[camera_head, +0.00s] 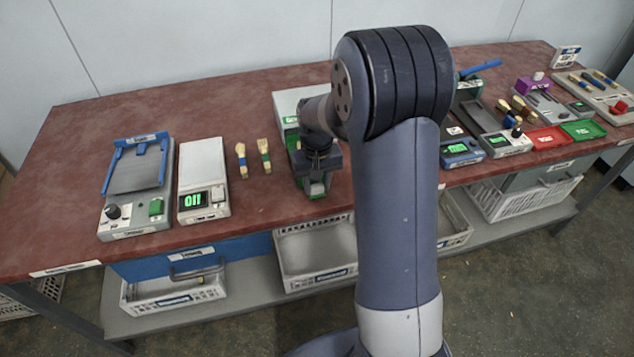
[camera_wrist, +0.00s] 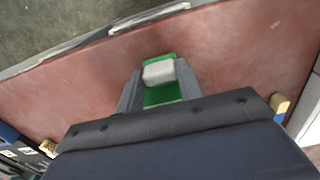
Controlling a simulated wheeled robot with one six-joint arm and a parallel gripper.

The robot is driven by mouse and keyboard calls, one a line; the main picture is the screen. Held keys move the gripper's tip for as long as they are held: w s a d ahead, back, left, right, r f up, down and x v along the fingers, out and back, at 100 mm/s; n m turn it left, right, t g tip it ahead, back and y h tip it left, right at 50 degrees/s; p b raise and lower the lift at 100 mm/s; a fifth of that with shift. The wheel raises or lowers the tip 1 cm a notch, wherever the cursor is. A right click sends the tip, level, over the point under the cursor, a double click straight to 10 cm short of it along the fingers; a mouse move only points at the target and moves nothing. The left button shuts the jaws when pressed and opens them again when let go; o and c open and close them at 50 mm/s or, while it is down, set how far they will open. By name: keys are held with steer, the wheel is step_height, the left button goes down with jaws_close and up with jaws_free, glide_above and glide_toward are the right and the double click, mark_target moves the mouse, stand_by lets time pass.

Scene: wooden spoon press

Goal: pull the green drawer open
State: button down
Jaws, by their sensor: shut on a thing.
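My gripper (camera_head: 317,186) is low over the table, near its front edge, pointing down. In the wrist view its two grey fingers (camera_wrist: 159,88) stand on either side of a green piece (camera_wrist: 161,97) that carries a pale grey block (camera_wrist: 158,73). The gripper is shut on this block. The green piece looks like part of the green drawer, with the block as its handle, but my gripper hides the rest. A pale box with green parts (camera_head: 288,104) stands just behind my gripper, largely covered by my arm. How far the drawer is out cannot be told.
Left of my gripper lie two small brushes (camera_head: 264,155), a white scale (camera_head: 204,170) and a grey device with a blue frame (camera_head: 138,185). A blue drawer (camera_head: 230,250) hangs under the table. Devices and red and green trays (camera_head: 583,130) stand at the right.

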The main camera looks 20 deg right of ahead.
steer(key=c, duration=1)
jaws_free()
steer(key=shift+o, duration=0.2)
step_height(320, 180, up, 11)
steer(key=shift+f, duration=0.2)
step_height(320, 180, down, 11)
steer(key=shift+r, duration=0.2)
steer(key=shift+w, duration=0.1)
steer(key=shift+w+f, duration=0.1)
steer(key=shift+w, duration=0.7)
steer(key=shift+s, duration=0.1)
